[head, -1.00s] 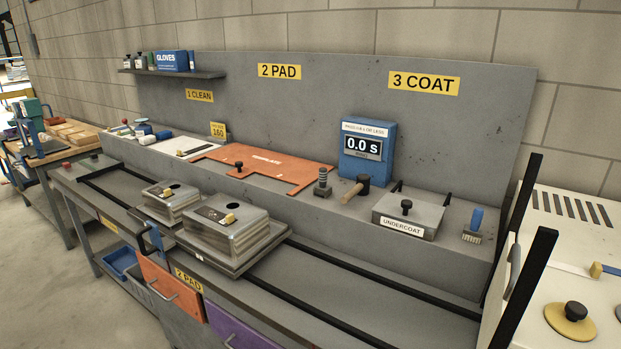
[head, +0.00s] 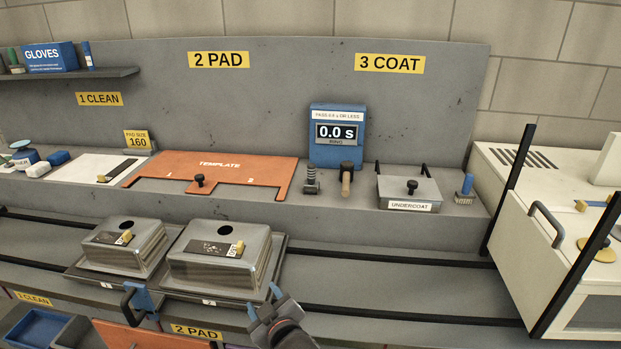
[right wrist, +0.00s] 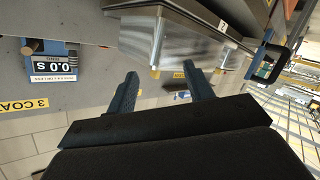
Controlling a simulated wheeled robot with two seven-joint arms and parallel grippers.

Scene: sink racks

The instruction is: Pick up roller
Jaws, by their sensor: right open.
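A small grey ribbed upright piece (head: 311,181), which looks like the roller, stands on the back ledge between the orange template (head: 215,170) and a wooden-handled tool with a black head (head: 346,181). My right gripper (head: 264,302) is at the front edge of the bench, beside the right sink (head: 222,262), well short of the ribbed piece. Its two blue fingers are apart and empty in the right wrist view (right wrist: 160,72), with the sink's metal wall beyond them. My left gripper is not in view.
A blue timer box (head: 337,137) stands behind the ledge tools. An undercoat tray (head: 409,190) and a blue-handled brush (head: 465,189) are to the right. A second sink (head: 122,247) sits at left. The bench between the black rails is clear at right.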

